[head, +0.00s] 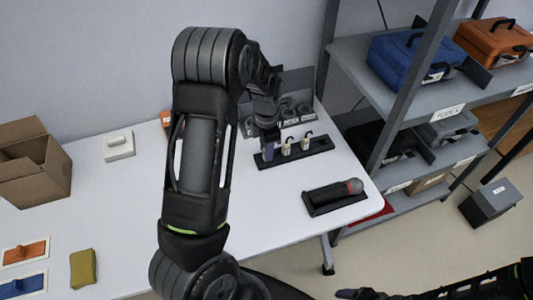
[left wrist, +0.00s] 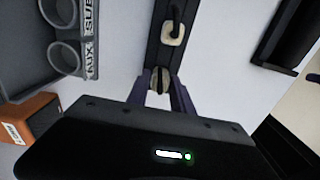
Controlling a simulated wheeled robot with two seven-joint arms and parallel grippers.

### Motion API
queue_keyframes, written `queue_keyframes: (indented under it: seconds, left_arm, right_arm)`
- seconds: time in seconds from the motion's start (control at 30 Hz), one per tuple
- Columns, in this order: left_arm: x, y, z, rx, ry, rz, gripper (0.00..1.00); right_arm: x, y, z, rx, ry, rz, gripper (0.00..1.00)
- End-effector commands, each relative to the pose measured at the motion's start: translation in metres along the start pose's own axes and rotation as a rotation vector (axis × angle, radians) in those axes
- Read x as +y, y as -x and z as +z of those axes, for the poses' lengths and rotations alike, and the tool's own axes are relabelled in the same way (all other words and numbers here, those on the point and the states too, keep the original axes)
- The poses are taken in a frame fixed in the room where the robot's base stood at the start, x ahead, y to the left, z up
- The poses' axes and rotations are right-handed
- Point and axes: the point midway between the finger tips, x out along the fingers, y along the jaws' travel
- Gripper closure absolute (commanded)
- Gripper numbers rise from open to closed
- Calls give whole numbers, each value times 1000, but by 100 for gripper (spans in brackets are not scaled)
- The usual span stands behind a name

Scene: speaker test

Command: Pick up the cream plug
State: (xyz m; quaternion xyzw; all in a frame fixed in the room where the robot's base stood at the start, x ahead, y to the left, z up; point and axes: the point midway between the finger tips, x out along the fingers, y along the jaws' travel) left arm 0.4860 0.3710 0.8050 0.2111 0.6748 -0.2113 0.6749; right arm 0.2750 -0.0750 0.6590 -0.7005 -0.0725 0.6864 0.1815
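Two cream plugs, a nearer one (head: 286,147) and a farther one (head: 306,141), stand upright in a black rack (head: 322,146) in the head view. My left gripper (head: 268,150) points down at the rack's left end, just left of them. In the left wrist view, a greyish-cream rounded piece (left wrist: 160,80) lies between the fingertips of this gripper (left wrist: 161,86); the head view hides it. I cannot tell whether the fingers press on it. One cream plug (left wrist: 173,32) with a black top stands beyond it. My right gripper (head: 362,294) is partly visible at the bottom edge, its opening unclear.
A grey labelled holder with round sockets (head: 290,118) stands just behind the rack. A dark tray (head: 312,206) with a red-banded microphone (head: 345,188) lies in front. A cardboard box (head: 38,175) stands at left. Shelves (head: 350,70) rise at right. The table's middle is clear.

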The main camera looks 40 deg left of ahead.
Motion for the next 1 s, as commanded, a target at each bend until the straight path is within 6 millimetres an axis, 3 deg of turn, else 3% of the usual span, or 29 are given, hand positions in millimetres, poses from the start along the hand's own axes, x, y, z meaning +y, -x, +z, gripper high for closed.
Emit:
queue_keyframes:
  seconds: [0.3, 0.77, 1.0]
  left_arm:
    - [0, 0, 0, 0, 0, 0, 100]
    - [0, 1, 0, 0, 0, 0, 100]
    - [1, 23, 1, -3, -1, 3, 100]
  right_arm:
    - [0, 0, 0, 0, 0, 0, 24]
    - [0, 0, 0, 0, 0, 0, 24]
    - [1, -3, 0, 1, 0, -1, 24]
